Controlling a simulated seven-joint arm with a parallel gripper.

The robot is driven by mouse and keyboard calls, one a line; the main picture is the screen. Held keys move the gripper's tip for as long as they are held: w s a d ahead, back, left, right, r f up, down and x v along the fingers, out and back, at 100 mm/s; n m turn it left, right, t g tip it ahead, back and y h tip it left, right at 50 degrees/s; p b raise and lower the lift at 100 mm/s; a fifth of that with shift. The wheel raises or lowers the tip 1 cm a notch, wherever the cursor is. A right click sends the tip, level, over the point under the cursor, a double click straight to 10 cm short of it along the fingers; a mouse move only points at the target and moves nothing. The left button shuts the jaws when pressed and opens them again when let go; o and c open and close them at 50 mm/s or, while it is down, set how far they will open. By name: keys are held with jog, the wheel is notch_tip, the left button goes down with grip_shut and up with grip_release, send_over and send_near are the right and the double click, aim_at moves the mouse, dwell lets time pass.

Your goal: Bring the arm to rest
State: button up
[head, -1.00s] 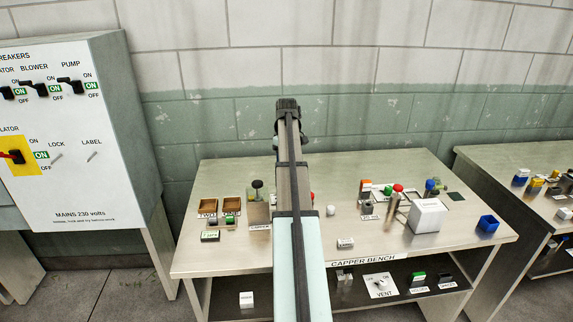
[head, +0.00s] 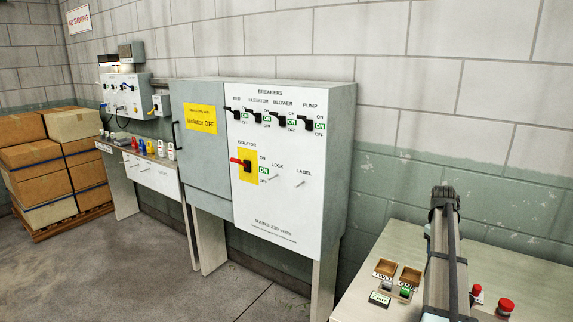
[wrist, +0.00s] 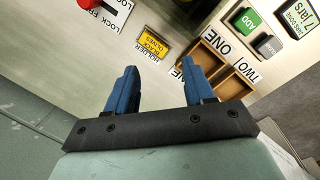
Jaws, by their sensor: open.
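My gripper (wrist: 158,88) shows in the wrist view with its two blue fingers wide apart and nothing between them. It points at the metal bench top, above the area by a yellow holder label (wrist: 154,46) and two wooden trays (wrist: 228,82) marked ONE and TWO. The fingers look apart from these things. In the head view my arm stretches over the bench (head: 408,228) at the lower right; the gripper's fingers cannot be made out there.
The trays (head: 385,268) and a small display (head: 379,299) sit left of my arm; red knobs (head: 505,306) sit right of it. A breaker cabinet (head: 285,205) stands left of the bench. Cardboard boxes (head: 38,185) stand far left. The floor (head: 150,265) between is clear.

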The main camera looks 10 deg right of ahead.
jog(key=w+a+f+n+h, duration=0.15)
jog(key=w+a+f, duration=0.25)
jog(key=a, duration=1)
jog(key=w+a+f+h, duration=0.25)
jog(key=a+f, duration=0.25)
jog(key=a, duration=0.8)
jog(key=w+a+f+n+h, duration=0.1)
jog(key=w+a+f, duration=0.35)
jog(key=a, duration=0.95)
jog(key=s+a+f+g+y, duration=0.1)
jog(key=s+a+f, duration=0.1)
jog(key=s+f, duration=1)
jog(key=s+a+f+g+y, duration=0.1)
jog(key=s+a+f+y, duration=0.1)
jog(key=s+f, duration=1.05)
jog(key=s+a+f+m+g+y, duration=0.1)
jog(key=s+f, duration=0.3)
jog(key=s, duration=0.5)
jog(key=s+a+f+g+y, duration=0.1)
jog(key=s+f, duration=0.3)
jog(key=s, duration=0.5)
jog(key=s+a+f+m+g+y, duration=0.1)
jog(key=s+f, duration=0.3)
jog(key=s, duration=0.5)
jog(key=shift+s+f+m+g, duration=0.2)
jog(key=shift+s+m+g, duration=0.15)
jog(key=shift+s+g, duration=0.05)
